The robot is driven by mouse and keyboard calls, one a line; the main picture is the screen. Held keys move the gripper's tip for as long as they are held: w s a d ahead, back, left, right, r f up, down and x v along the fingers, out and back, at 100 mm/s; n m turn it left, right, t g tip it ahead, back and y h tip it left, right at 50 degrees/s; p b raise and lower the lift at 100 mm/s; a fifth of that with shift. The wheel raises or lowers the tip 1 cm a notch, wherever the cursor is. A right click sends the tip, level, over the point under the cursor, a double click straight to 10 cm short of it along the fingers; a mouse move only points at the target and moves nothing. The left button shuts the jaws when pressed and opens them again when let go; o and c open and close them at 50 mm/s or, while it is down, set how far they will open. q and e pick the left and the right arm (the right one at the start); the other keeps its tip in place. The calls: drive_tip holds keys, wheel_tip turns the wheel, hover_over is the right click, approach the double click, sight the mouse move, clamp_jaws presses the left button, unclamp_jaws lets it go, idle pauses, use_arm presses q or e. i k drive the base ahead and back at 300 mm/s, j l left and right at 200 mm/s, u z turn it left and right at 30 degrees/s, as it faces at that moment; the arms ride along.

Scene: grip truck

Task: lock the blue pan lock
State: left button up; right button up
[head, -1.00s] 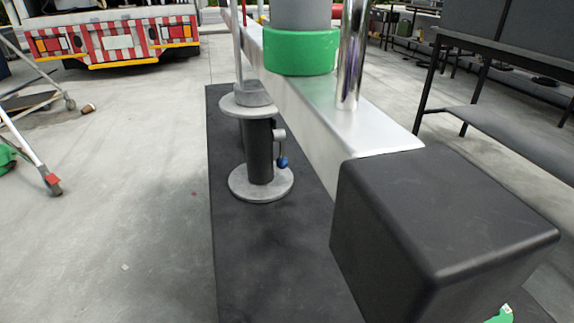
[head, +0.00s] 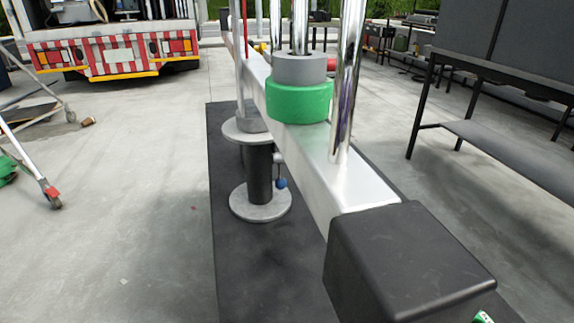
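The blue pan lock (head: 281,183) is a small blue ball-ended knob on the right side of a black post (head: 259,172). The post stands between two round grey plates; the lower plate (head: 260,203) rests on a dark mat. A small light grey fitting (head: 278,158) sits just above the blue knob. I cannot tell from this view whether the lock is engaged. Neither of my grippers shows in the head view.
A long silver beam (head: 350,190) with a black end block (head: 405,262) fills the right foreground. A green ring (head: 299,101) and chrome poles stand on it. A grey shelf table (head: 510,150) is at right.

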sight(281, 182)
drive_tip(key=l+u, duration=0.2)
drive_tip(key=l, duration=0.35)
drive_tip(key=l+u, duration=0.25)
drive_tip(key=l, duration=0.25)
drive_tip(key=k+l+u, duration=0.2)
drive_tip(key=l, duration=0.35)
drive_tip(key=l+u, duration=0.2)
drive_tip(key=l, duration=0.3)
drive_tip(key=k, duration=0.05)
